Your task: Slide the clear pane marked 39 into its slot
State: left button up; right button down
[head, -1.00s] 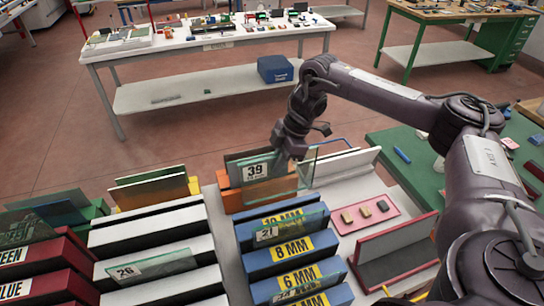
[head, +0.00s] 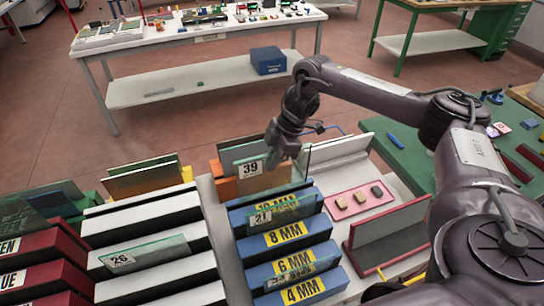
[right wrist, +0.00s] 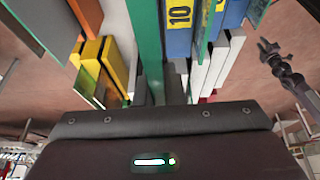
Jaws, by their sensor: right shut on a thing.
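The clear pane marked 39 (head: 250,168) is upright behind the blue rack, in front of the orange rack (head: 222,183). My right gripper (head: 283,150) is shut on the pane near its upper right corner. In the right wrist view the pane shows as a green edge (right wrist: 146,40) running away from the jaws. The blue rack (head: 270,253) has rows labelled 10 MM, 8 MM, 6 MM and 4 MM. I cannot tell whether the pane's lower edge touches the rack. My left gripper (right wrist: 270,50) shows small in the right wrist view, its jaws unclear.
A pane marked 21 (head: 270,216) and another low pane stand in the blue rack. A pane marked 26 (head: 130,258) leans in the white rack (head: 150,288). A pink tray (head: 365,207) and a red-edged stand (head: 392,240) are to the right.

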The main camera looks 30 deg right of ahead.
aim_at(282, 161)
jog(key=shift+w+f+b, duration=0.1)
jog(key=shift+f+b, duration=1.6)
jog(key=shift+f, duration=2.05)
jog(key=shift+f, duration=0.35)
jog(key=c, duration=1.5)
grip_release()
jog(key=shift+o, duration=0.2)
jog(key=shift+s+f, duration=0.15)
jog(key=shift+s, duration=0.05)
jog(key=b+v, duration=0.2)
jog(key=v, duration=0.5)
jog(key=shift+w, duration=0.1)
jog(key=shift+d+r, duration=0.1)
jog(key=shift+r, duration=0.4)
